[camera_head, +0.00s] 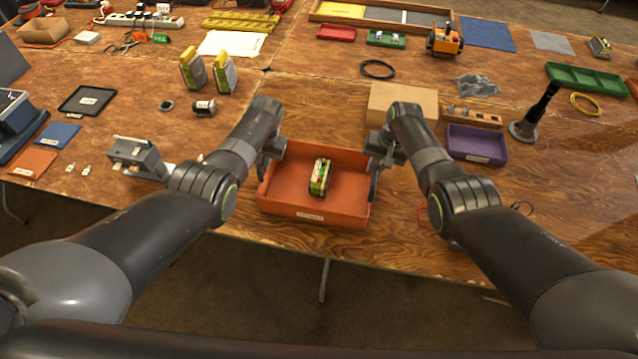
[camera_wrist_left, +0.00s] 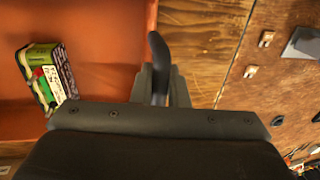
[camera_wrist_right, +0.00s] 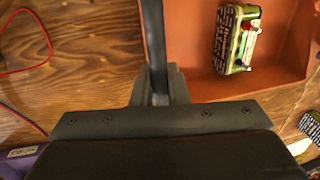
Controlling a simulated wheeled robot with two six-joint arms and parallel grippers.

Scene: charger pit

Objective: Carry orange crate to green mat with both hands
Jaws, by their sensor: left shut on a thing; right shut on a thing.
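The orange crate (camera_head: 300,208) is near the table's front edge, between my two arms. A green and white box-like item with a red part (camera_head: 320,176) lies inside it. My left gripper (camera_head: 266,158) is shut on the dark handle at the crate's left side; the handle shows between the fingers in the left wrist view (camera_wrist_left: 158,60). My right gripper (camera_head: 375,162) is shut on the handle at the right side, also seen in the right wrist view (camera_wrist_right: 155,50). I cannot tell whether the crate touches the table. I see no green mat.
A cardboard box (camera_head: 402,101) stands just behind the crate, with a purple tray (camera_head: 477,144) right of it. A grey device (camera_head: 138,157) stands to the left. A black stand (camera_head: 535,115) and a green tray (camera_head: 588,80) are further right. Bare wood lies behind the crate's left side.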

